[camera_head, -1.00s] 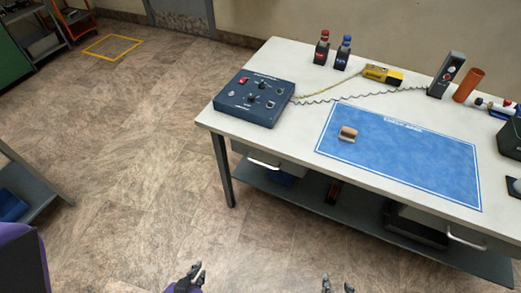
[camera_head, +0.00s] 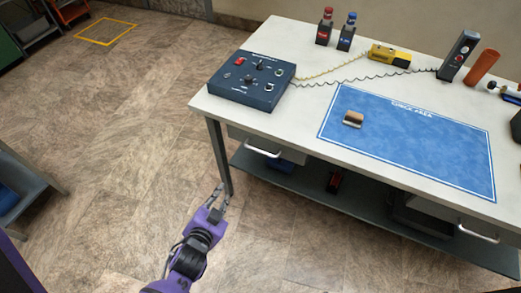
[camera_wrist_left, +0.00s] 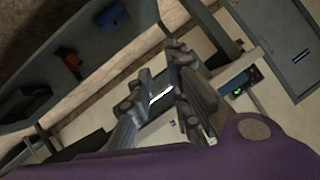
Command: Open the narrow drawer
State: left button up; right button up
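Two drawers hang under the workbench top. The left drawer (camera_head: 246,140) has a white bar handle (camera_head: 262,152) and looks shut. The right drawer has a similar white handle (camera_head: 478,235) near the right end and also looks shut. I cannot tell for sure which one is the narrow drawer. My left gripper (camera_head: 223,193) is in front of the bench's left front leg, below and left of the left handle. Its fingers are apart and empty; they also show in the left wrist view (camera_wrist_left: 155,85). My right gripper is out of view.
The workbench (camera_head: 300,118) carries a dark blue control box (camera_head: 250,82), a blue mat (camera_head: 410,150) with a small brown-topped piece (camera_head: 353,119), a yellow device (camera_head: 390,54) and two bottles. A lower shelf (camera_head: 300,180) holds several items.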

aim_at(260, 151)
pick_arm(q)
jog(key=w+d+m+h+b, duration=0.1)
jog(key=w+d+m, duration=0.2)
jog(key=w+m, duration=0.2)
jog(key=w+d+m+t+h, duration=0.1)
jog(key=w+d+m+h, duration=0.1)
jog(key=w+d+m, duration=0.2)
jog(key=w+d+m+t+h+b, duration=0.1)
jog(key=w+d+m, duration=0.2)
jog(key=w+m, duration=0.3)
jog(key=shift+w+d+r+b, duration=0.1)
jog(key=shift+w+r+b, duration=0.05)
jog(key=shift+w, duration=0.65)
jog(key=shift+w+d+r+b, duration=0.1)
jog(key=shift+w+b, duration=0.05)
jog(key=shift+w, duration=0.75)
jog(key=shift+d, duration=0.1)
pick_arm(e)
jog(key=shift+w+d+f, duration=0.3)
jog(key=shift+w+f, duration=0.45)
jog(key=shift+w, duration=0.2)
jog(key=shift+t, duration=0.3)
pick_arm(q)
grip_shut()
